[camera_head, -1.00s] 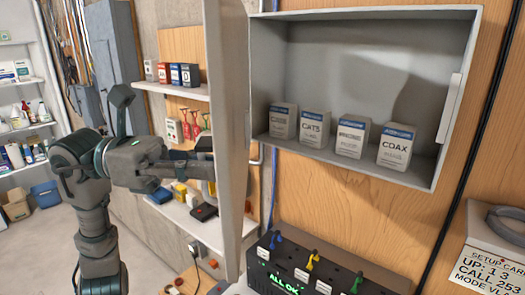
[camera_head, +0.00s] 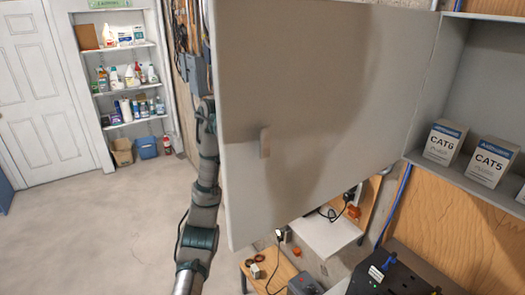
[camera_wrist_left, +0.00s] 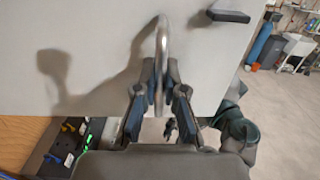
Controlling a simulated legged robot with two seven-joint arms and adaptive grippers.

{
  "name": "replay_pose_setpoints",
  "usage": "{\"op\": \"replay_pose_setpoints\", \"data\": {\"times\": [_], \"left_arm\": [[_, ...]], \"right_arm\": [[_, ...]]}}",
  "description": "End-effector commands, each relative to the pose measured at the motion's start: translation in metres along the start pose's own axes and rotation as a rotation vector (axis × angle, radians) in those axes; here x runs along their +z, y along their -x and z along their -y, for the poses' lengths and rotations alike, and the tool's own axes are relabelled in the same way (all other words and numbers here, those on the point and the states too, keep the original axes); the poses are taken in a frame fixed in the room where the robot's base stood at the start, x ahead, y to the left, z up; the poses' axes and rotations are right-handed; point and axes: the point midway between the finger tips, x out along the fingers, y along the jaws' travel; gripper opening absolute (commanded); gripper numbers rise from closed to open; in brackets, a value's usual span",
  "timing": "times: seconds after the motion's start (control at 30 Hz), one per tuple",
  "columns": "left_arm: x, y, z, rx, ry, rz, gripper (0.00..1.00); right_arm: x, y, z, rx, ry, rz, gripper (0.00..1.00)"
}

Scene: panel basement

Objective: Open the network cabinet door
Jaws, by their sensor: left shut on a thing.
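The network cabinet door (camera_head: 310,100) stands swung wide open in the head view, its grey inner face toward me, with a small grey tab (camera_head: 265,142) near its free side. The cabinet (camera_head: 445,90) is open at the right, with boxes inside. My left arm reaches up along the door's left edge, and its gripper is hidden behind the door there. In the left wrist view my left gripper (camera_wrist_left: 162,78) is shut on a curved metal handle (camera_wrist_left: 162,45) in front of the door's pale outer face (camera_wrist_left: 95,60).
A black device (camera_head: 400,275) sits below the cabinet at lower right. A small white shelf (camera_head: 325,235) and a wooden bench (camera_head: 262,270) lie below the door. Open floor (camera_head: 90,220) spreads at left, before a white door (camera_head: 45,95) and stocked shelves (camera_head: 125,90).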

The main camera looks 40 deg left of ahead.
Motion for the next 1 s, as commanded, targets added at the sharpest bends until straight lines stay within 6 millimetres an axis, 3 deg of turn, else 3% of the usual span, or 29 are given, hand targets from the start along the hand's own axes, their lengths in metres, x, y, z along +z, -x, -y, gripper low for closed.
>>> {"op": "replay_pose_setpoints", "data": {"times": [0.4,0.53,0.87,1.0], "left_arm": [[-0.005,0.009,-0.001,0.001,0.004,-0.003,0.0],[-0.005,0.011,0.0,0.002,0.003,0.0,0.35],[-0.003,0.01,0.002,0.001,0.001,0.0,0.35],[-0.002,0.024,0.0,0.003,0.004,0.001,0.35]], "right_arm": [[0.004,0.0,-0.014,0.016,0.004,0.005,0.4],[0.004,0.001,-0.015,0.018,0.004,0.005,0.4],[0.002,0.0,-0.003,0.002,0.001,0.001,0.4],[0.003,0.0,-0.005,0.003,0.001,0.001,0.4]]}}
